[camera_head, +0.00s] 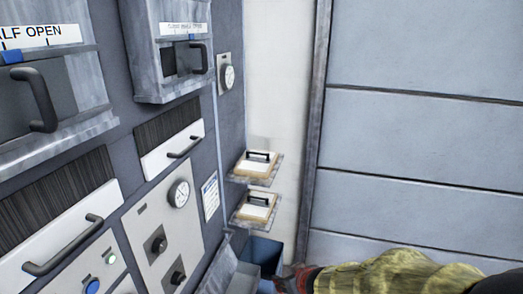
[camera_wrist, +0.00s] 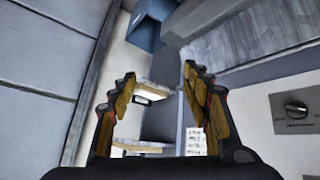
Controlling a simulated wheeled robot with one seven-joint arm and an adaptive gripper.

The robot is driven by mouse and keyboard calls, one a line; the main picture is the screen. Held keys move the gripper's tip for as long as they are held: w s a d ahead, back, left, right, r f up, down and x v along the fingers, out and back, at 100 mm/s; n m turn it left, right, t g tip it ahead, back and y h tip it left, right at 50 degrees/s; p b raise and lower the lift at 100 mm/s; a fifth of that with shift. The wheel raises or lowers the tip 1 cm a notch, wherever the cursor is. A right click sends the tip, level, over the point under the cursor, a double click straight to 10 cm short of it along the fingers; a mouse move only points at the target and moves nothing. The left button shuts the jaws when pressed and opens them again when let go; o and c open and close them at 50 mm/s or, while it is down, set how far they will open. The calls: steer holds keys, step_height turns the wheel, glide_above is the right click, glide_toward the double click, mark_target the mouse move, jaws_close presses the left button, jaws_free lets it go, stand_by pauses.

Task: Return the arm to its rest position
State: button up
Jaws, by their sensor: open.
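My gripper (camera_wrist: 158,78) is open and empty in the wrist view, with its two yellow-padded fingers spread apart. In the head view my gripper (camera_head: 292,277) shows in part at the bottom, beside a blue bin (camera_head: 263,251). My arm, in a yellow cover, enters from the lower right and runs toward the panel side. The rest of the arm is outside the frame.
Two small shelves (camera_head: 234,181) carry handled trays or lids on the wall above the blue bin. A panel with drawer handles (camera_head: 73,247), dials (camera_head: 179,193) and knobs stands at left. A grey panelled wall (camera_head: 420,140) fills the right. The wrist view shows a knob (camera_wrist: 297,109) at right.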

steer(key=s+d+m+g+h+b, duration=0.3)
steer(key=s+d+g+b, duration=0.15)
steer(key=s+d, duration=0.7)
steer(key=s+r+m+t+b, duration=0.1)
steer(key=s+b, duration=0.3)
steer(key=s, duration=0.3)
steer(key=s+a+r+m+t+b, duration=0.1)
steer(key=s+r+b, duration=0.1)
steer(key=s+b, duration=0.3)
steer(key=shift+s+r+y, duration=0.25)
steer(key=shift+s+y, duration=0.15)
steer(key=shift+s, duration=0.6)
steer(key=shift+c, duration=0.4)
stand_by(0.4)
